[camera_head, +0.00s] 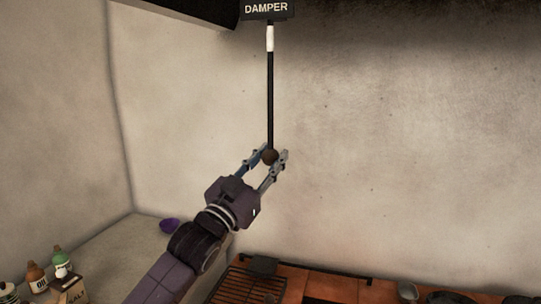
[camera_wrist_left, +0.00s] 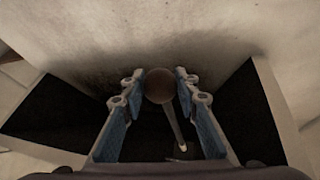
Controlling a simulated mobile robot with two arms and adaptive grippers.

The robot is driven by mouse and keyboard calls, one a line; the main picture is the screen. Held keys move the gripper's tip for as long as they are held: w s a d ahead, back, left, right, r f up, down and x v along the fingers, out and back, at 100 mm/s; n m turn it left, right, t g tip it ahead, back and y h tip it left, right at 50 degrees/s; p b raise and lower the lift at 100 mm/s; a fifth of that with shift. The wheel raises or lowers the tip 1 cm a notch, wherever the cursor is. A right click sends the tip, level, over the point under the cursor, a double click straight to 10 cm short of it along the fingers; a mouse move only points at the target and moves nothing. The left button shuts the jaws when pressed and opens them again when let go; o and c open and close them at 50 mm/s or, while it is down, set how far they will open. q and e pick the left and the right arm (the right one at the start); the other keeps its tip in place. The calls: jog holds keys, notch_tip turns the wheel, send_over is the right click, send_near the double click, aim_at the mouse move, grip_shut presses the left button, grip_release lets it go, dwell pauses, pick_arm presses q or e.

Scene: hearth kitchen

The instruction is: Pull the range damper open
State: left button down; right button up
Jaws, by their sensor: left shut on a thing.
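The damper rod (camera_head: 270,95) hangs straight down from a black box marked DAMPER (camera_head: 266,9). It is dark, with a white band near its top and a round brown knob (camera_head: 270,157) at its lower end. My left gripper (camera_head: 267,160) reaches up from the lower left and is shut on the knob, one finger on each side. In the left wrist view the knob (camera_wrist_left: 160,86) sits between the blue fingers (camera_wrist_left: 160,90), and the rod runs away behind it. My right gripper is in neither view.
Below is the range top with a grill rack (camera_head: 245,288) and orange tiles (camera_head: 330,287). The pale wall is close behind the rod. The space right of the rod is clear.

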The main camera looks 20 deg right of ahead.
pick_arm(q)
jog(key=c, duration=1.9)
grip_release()
jog(key=shift+w+f, duration=0.1)
jog(key=shift+f, duration=0.4)
jog(key=o, duration=0.4)
jog(key=shift+r, duration=0.25)
jog(key=shift+o, duration=0.2)
jog(key=v, duration=1.2)
